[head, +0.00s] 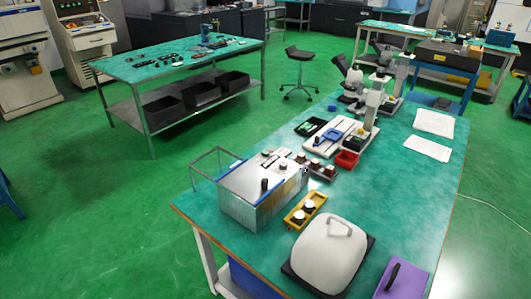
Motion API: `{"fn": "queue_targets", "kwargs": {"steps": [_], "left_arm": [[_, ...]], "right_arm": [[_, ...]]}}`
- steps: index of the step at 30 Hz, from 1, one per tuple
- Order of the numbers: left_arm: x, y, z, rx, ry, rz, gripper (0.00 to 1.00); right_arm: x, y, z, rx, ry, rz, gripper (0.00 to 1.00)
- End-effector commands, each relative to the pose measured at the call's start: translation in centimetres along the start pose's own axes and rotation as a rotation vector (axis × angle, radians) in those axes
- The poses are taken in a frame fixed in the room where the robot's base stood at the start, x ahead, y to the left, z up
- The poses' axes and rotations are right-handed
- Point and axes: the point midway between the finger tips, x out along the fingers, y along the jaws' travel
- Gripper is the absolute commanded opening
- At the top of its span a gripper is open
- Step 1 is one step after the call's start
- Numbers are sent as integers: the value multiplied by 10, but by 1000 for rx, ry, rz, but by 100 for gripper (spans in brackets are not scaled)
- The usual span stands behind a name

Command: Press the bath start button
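A silver metal box (250,212) with a pale top stands on the near green-topped workbench (400,205), left of the bench's middle. It looks like the bath, though I cannot be sure. A small black knob (264,184) stands up from its top, and a thin open frame (206,164) sticks out at its left back side. I cannot make out a start button at this size. Neither of my grippers is in view.
A yellow tray (292,222) with round pieces and a white domed cover (328,250) with a handle stand in front of the box. A purple object (405,283) lies at the near edge. Microscopes (352,85) and a red bin (346,159) stand behind. Green floor is free on the left.

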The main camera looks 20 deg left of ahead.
Motion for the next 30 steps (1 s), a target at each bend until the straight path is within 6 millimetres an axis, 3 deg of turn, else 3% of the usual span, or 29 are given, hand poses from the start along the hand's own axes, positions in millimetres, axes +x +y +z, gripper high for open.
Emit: {"fn": "queue_targets", "kwargs": {"steps": [5,30], "left_arm": [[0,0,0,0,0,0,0],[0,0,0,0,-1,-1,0]], "right_arm": [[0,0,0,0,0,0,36],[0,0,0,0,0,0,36]]}}
